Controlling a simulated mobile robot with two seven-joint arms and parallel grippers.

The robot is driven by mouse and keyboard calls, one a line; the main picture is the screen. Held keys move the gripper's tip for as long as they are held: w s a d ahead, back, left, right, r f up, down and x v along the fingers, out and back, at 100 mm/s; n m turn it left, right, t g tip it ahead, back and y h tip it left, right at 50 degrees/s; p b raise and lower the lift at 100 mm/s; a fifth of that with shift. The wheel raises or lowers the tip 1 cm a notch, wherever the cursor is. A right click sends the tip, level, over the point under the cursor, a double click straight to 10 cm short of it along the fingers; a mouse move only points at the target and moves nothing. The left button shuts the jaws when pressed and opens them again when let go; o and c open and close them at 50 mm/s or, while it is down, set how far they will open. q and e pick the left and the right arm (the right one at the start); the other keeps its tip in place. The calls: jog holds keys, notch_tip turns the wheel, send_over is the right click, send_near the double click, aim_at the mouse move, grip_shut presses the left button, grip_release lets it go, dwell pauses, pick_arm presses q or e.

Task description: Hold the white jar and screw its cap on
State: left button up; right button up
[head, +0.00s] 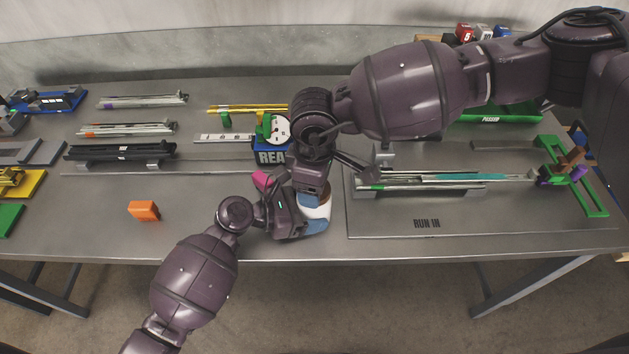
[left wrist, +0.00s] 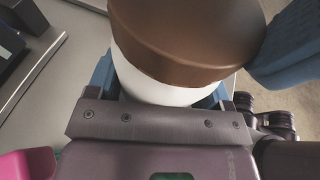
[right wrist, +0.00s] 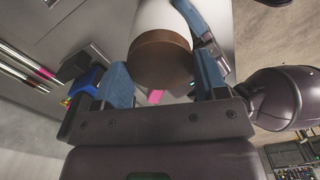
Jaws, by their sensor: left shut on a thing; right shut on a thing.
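The white jar (head: 322,211) is over the table's front edge, partly hidden by my grippers in the head view. My left gripper (head: 313,214) is shut around its body, with blue pads on both sides; the white body also shows in the left wrist view (left wrist: 150,86). The brown cap (left wrist: 190,38) sits on the jar's mouth, with no clear gap visible. My right gripper (head: 316,196) comes from above and is shut on the cap, which lies between its blue fingers in the right wrist view (right wrist: 160,62).
An orange block (head: 144,211) lies left of my left gripper. A pink object (head: 261,180) is close behind it. A blue block with a dial (head: 271,153) stands behind. The "RUN IN" plate (head: 480,222) with a slide lies to the right. The table's front left is mostly clear.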

jog(key=o, duration=1.1)
jog(key=shift+o, duration=0.2)
jog(key=shift+r, duration=0.15)
jog(key=shift+r, duration=2.9)
notch_tip(320, 180, up, 12)
pick_arm(q)
jog(key=o, duration=1)
jog(key=shift+o, duration=0.2)
